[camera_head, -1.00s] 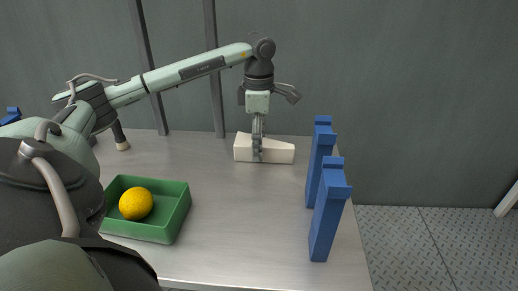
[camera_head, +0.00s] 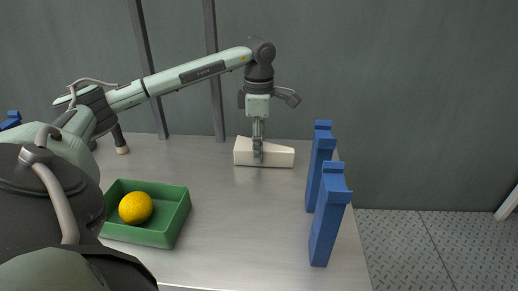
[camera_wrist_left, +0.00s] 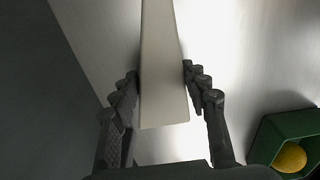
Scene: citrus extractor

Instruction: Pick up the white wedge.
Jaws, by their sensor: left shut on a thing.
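The white wedge (camera_head: 279,154) is a long off-white block on the metal table, near its back edge. It tapers towards its right end in the head view. My left gripper (camera_head: 257,156) points down over it with its fingers across its middle, hiding part of it. In the left wrist view, the wedge (camera_wrist_left: 163,100) runs between the two dark fingers of the left gripper (camera_wrist_left: 160,72). The gripper is shut on the wedge. I see no clear gap between the wedge and the table. My right gripper is not in view.
A green tray (camera_head: 180,214) with a yellow citrus fruit (camera_head: 135,208) sits at the front left. Blue uprights (camera_head: 328,222) stand along the table's right side. The metal table (camera_head: 240,220) is clear in the middle. A grey wall stands behind.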

